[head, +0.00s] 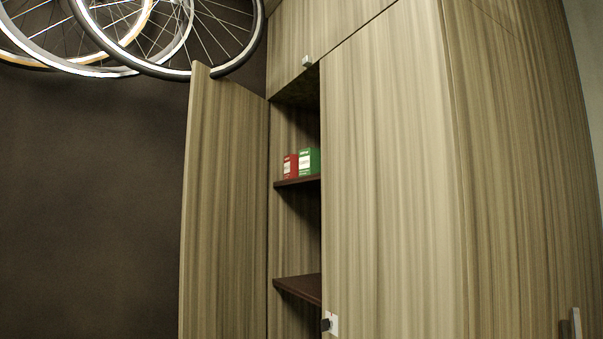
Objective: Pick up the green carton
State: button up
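The green carton (309,162) stands upright on the upper dark shelf inside a tall wooden cabinet. It has a pale label, and its right side is partly cut off from view by the closed right cabinet door. A red carton (290,166) of similar size stands just to its left on the same shelf. My gripper is not clearly in view.
The left cabinet door (225,205) stands open, and the right door (392,180) is shut. A lower shelf (300,287) looks empty where visible. Bicycle wheels (130,38) hang on the dark wall at upper left. The opening between the doors is narrow.

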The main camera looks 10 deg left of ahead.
aim_at(310, 158)
jog(key=i+j+u, duration=0.3)
jog(key=i, duration=0.25)
jog(key=i+j+u, duration=0.35)
jog(key=i, duration=0.2)
jog(key=i+u, duration=0.3)
jog(key=i, duration=0.3)
